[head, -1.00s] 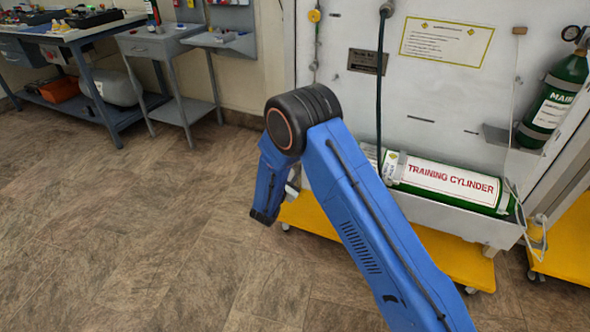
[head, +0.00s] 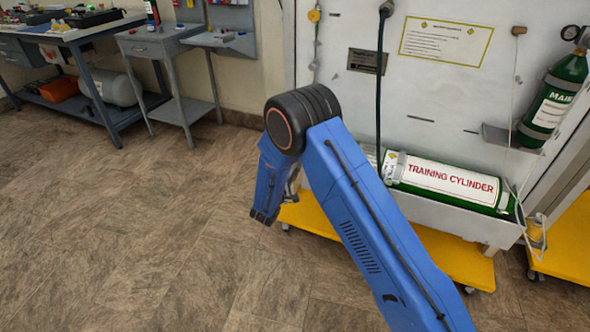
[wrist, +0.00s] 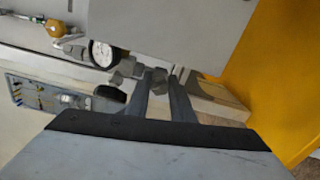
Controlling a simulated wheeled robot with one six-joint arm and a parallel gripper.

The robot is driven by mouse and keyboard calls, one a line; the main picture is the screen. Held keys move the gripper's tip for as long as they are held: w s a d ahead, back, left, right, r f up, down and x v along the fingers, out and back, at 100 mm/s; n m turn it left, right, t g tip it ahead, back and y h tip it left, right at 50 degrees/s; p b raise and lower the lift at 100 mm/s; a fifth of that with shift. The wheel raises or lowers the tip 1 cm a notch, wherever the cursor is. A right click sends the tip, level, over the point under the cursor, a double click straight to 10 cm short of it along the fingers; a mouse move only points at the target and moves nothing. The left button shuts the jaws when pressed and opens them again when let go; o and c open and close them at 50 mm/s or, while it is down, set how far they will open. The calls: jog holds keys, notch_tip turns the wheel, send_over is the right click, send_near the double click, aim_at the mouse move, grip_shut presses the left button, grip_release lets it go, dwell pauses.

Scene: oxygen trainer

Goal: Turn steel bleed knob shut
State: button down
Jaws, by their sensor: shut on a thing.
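In the wrist view the two dark fingers of my gripper (wrist: 159,82) are closed around a small grey knob (wrist: 158,74), taken to be the steel bleed knob. The fingers hide part of it. It sits beside grey fittings and a round white-faced gauge (wrist: 102,53). In the head view my blue arm reaches the left end of the trainer panel. The gripper and the knob are hidden there behind the arm.
A green training cylinder (head: 448,183) lies in a tray on the panel, above a yellow base (head: 450,255). A second green cylinder (head: 553,103) stands at the right. A yellow surface (wrist: 275,85) lies right of the gripper. The floor at left is clear.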

jog(key=shift+s+f+m, duration=0.1)
jog(key=shift+f+m, duration=0.05)
jog(key=shift+m, duration=2.15)
jog(key=c, duration=1.5)
grip_release()
jog(key=shift+c, duration=0.2)
jog(key=shift+s+a, duration=0.1)
jog(key=v, duration=1.7)
